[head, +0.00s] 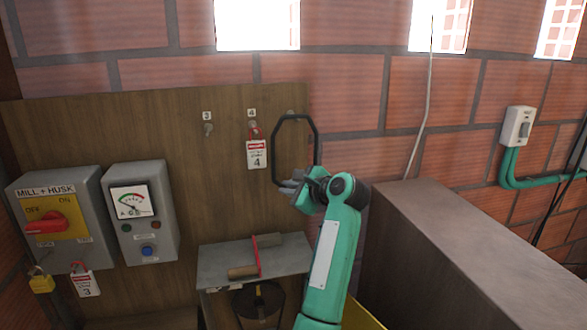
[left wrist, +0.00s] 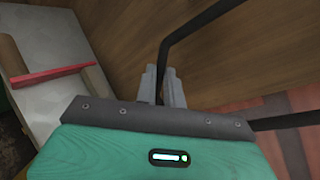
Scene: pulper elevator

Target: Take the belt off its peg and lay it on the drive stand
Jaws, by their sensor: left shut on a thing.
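The belt (head: 316,140) is a thin black loop, upright in front of the right edge of the wooden board. My left gripper (head: 290,186) is shut on its lower left part. In the left wrist view the black belt (left wrist: 200,27) runs down between the grey fingers (left wrist: 166,86), and another stretch of it shows at the right. A small peg (head: 290,112) shows at the top of the loop; I cannot tell whether the belt still rests on it. I cannot surely tell which thing is the drive stand. My right gripper is not in view.
Two grey control boxes (head: 143,215) are at the left. A red tag (head: 257,154) hangs left of the belt. A large brown box (head: 450,240) fills the right, its top clear.

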